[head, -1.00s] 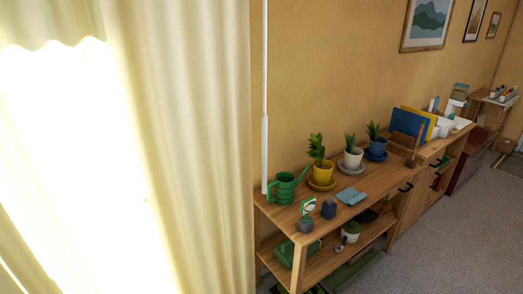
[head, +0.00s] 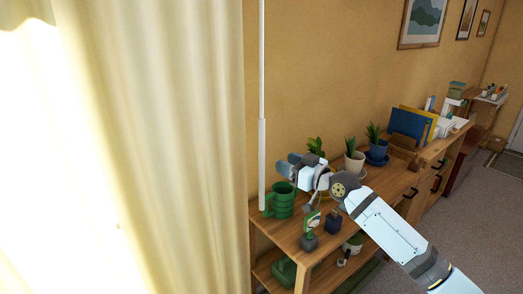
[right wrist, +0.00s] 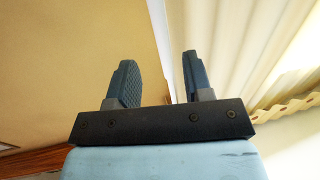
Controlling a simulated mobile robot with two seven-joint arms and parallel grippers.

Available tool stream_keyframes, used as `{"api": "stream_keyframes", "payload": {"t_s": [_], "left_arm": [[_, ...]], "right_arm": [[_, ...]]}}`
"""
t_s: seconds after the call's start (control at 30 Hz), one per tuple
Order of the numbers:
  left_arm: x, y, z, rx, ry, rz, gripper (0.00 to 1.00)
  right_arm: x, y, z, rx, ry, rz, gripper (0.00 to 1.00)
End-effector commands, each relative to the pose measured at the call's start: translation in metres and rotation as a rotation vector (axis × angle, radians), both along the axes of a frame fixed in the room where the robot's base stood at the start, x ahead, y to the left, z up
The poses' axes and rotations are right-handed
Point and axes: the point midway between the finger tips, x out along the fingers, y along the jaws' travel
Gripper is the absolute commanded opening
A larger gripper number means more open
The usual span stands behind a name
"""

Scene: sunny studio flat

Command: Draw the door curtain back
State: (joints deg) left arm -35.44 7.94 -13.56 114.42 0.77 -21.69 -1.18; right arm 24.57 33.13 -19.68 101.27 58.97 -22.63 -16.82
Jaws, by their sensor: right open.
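The cream door curtain (head: 170,150) hangs in folds at the left of the head view, with bright light on its left part. A thin white wand (head: 262,165) with a thicker lower grip hangs at the curtain's right edge, in front of the wall. My right gripper (head: 287,166) is open and empty, to the right of the wand's lower part and apart from it in the picture. In the right wrist view the two fingers (right wrist: 160,78) stand apart, with the curtain (right wrist: 225,45) to their right. My left gripper is not in view.
The tan wall (head: 330,70) is behind. Grey floor (head: 478,225) is open at the right.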

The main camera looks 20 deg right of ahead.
Motion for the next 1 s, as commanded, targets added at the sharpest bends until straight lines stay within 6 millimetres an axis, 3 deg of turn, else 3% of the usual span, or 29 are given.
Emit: {"api": "stream_keyframes", "payload": {"t_s": [0.3, 0.5, 0.7, 0.97, 1.0], "left_arm": [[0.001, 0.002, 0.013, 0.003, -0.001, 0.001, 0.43], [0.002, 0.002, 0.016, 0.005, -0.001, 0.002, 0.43], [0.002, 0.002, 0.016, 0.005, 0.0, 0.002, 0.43], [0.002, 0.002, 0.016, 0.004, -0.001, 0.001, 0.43], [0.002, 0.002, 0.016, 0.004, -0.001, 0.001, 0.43]], "right_arm": [[0.059, 0.036, 0.003, 0.003, 0.001, 0.0, 0.46], [0.086, 0.052, 0.001, 0.002, 0.001, 0.0, 0.46], [0.097, 0.059, 0.0, 0.002, 0.001, 0.0, 0.46], [0.098, 0.06, 0.0, 0.001, 0.001, 0.0, 0.46], [0.098, 0.06, 0.0, 0.0, 0.001, 0.0, 0.42]]}}
